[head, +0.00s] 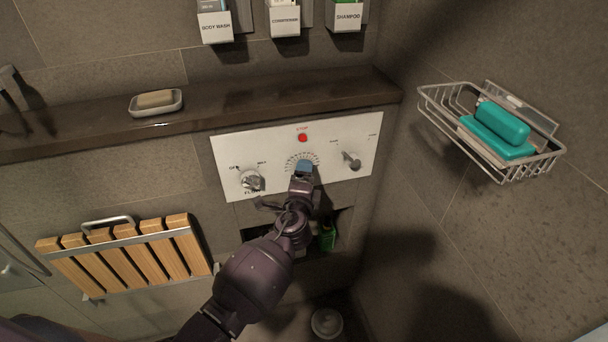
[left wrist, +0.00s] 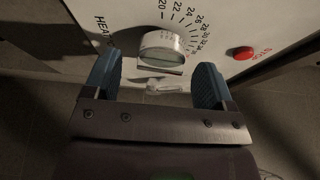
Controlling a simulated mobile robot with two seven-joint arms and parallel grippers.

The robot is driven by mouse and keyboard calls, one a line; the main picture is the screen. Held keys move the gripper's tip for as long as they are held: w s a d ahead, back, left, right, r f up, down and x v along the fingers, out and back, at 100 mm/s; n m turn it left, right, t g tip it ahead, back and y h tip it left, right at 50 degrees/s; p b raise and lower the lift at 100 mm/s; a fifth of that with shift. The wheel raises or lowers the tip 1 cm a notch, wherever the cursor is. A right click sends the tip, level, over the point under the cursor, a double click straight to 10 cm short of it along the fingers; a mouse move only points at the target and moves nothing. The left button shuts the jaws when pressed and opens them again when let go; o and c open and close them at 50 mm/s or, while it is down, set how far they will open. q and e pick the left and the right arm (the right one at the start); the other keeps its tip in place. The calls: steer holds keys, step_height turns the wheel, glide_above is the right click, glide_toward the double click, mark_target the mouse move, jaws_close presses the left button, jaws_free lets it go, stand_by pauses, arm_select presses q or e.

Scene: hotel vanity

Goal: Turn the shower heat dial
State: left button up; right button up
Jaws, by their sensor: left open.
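The white shower control panel (head: 228,150) is on the tiled wall under a dark ledge. In the left wrist view the heat dial (left wrist: 162,46), a pale round knob, sits by a numbered scale and the word HEAT. My left gripper (head: 304,167) is in front of the panel's middle, and hides most of the dial in the head view. In the left wrist view its two blue fingers (left wrist: 157,82) are apart, one toward each side of the dial. I cannot tell whether they touch it. My right gripper is not in view.
A flow knob (head: 252,181) and another knob (head: 351,160) flank the dial; a red stop button (head: 303,138) is above. A wire basket (head: 452,96) with a teal soap case juts from the right wall. A folded wooden seat (head: 125,252) is at lower left.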

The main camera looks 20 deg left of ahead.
arm_select(q)
steer(key=v, duration=0.9)
steer(key=shift+r, duration=0.1)
steer(key=s+a+f+n+g+h, duration=0.1)
steer(key=s+a+f+n+g, duration=0.1)
steer(key=s, duration=0.7)
steer(key=s+a+f+n+g+h, duration=0.1)
steer(key=s+a+f+n+g, duration=0.1)
steer(key=s+a+f+n, duration=0.2)
steer(key=s+a+f+n+g+h, duration=0.1)
steer(key=s+f+n, duration=0.6)
steer(key=s, duration=0.7)
steer(key=shift+a+n+g+h, duration=0.4)
steer(key=shift+a+n+g, duration=0.3)
steer(key=shift+a+n, duration=0.5)
steer(key=shift+d, duration=0.1)
